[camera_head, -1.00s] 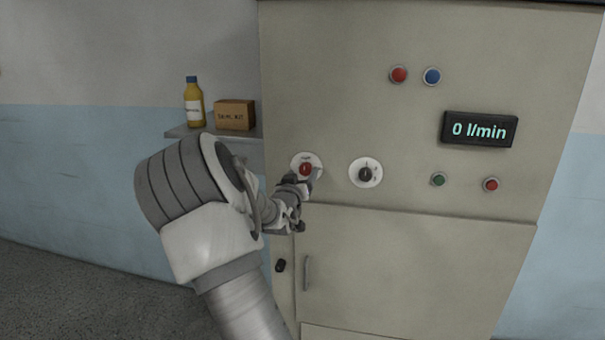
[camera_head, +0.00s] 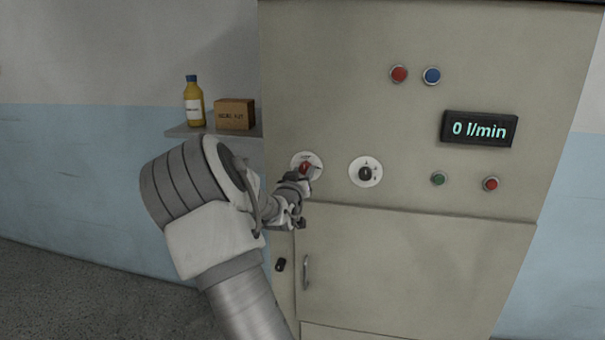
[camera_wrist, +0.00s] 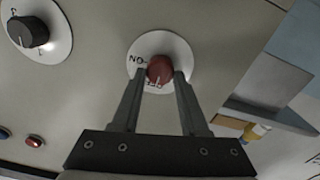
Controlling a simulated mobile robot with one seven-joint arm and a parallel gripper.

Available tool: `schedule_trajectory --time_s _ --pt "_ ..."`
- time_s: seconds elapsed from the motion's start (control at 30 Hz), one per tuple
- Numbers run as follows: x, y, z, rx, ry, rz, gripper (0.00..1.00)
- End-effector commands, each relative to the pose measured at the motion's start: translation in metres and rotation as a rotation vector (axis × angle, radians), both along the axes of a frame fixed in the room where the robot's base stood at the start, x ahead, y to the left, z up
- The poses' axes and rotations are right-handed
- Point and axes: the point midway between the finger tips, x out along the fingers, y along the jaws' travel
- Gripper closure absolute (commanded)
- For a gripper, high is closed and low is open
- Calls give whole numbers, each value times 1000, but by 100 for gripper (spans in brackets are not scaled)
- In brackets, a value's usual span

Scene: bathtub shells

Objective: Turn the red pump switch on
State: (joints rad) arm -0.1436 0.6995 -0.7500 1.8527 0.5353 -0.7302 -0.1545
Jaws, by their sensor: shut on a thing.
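The red pump switch (camera_head: 304,167) is a round red knob on a white disc, on the front of a beige cabinet. In the wrist view the red knob (camera_wrist: 160,69) sits between my two fingertips. My gripper (camera_wrist: 165,76) is shut on it from both sides. A white mark on the knob points down in the wrist view, towards small lettering; an "ON" label shows upside down at the disc's left. In the head view my gripper (camera_head: 308,175) partly covers the knob. The display (camera_head: 479,129) reads 0 l/min.
A black selector knob (camera_head: 365,173) is close to the right of the red one. Red and blue lamps or buttons (camera_head: 415,76) sit above. A shelf (camera_head: 180,131) with a yellow bottle (camera_head: 194,103) and a box (camera_head: 235,114) stands left. A door handle (camera_head: 307,271) is below.

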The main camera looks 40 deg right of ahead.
Motion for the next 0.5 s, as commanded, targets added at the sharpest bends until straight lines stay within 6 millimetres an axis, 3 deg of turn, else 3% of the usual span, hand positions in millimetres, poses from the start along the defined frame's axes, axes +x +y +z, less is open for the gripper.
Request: schedule_trajectory --time_s 0.5 --pt "-1 -1 -6 132 -158 -1 100"
